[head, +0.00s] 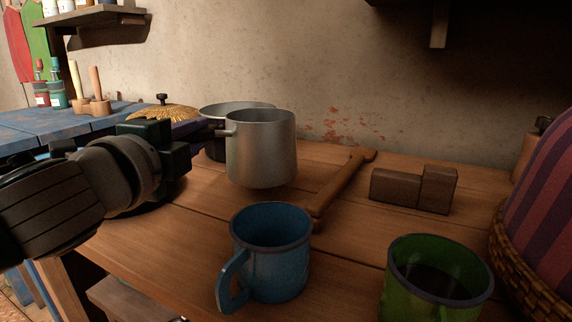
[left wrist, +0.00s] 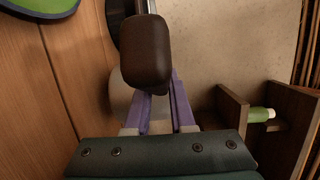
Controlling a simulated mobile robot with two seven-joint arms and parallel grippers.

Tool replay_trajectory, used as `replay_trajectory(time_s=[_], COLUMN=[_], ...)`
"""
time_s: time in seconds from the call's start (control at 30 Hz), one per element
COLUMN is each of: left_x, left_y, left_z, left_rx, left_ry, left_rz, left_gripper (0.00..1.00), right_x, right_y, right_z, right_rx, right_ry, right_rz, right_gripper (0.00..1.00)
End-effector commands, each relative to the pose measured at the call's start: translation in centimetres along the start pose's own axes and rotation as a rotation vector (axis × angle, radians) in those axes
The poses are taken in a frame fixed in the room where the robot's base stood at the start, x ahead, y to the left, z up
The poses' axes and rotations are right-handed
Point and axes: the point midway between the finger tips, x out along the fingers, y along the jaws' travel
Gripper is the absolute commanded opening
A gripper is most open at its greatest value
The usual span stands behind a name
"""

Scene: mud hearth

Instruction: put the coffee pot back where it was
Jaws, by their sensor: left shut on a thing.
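The coffee pot (head: 262,150) is a grey metal pot, upright and open at the top, near the middle of the head view. My left gripper (head: 205,137) comes in from the left and is shut on its handle. In the left wrist view a dark brown handle (left wrist: 145,50) stands up in front of the purple fingers (left wrist: 160,112). The pot's bottom is at or just above the wooden table; I cannot tell whether it touches. My right gripper is not in view.
A blue mug (head: 270,255) and a green mug (head: 435,290) stand in front. A wooden rod (head: 340,185) and brown blocks (head: 410,190) lie to the right. A basket (head: 520,265) stands at the right edge. Bare table (head: 190,215) shows left of the blue mug.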

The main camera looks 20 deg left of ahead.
Motion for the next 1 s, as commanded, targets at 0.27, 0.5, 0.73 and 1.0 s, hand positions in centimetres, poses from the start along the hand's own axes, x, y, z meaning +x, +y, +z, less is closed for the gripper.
replay_trajectory(time_s=[0.27, 0.5, 0.73, 1.0], left_x=[0.2, 0.2, 0.2, 0.2], left_y=[3.6, 3.4, 3.9, 3.9], left_z=[-0.2, -0.1, -0.1, -0.1], left_rx=[-0.002, -0.001, 0.001, 0.0], left_ry=[0.001, 0.001, 0.0, 0.0], left_rz=[-0.003, -0.004, 0.002, 0.002], left_gripper=[0.0, 0.0, 0.37, 0.52], right_x=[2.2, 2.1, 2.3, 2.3], right_y=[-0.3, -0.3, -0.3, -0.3], right_z=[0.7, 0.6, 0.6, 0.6], right_rx=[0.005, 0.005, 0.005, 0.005], right_ry=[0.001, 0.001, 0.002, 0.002], right_rz=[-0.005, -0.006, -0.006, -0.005], right_gripper=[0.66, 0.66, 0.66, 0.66])
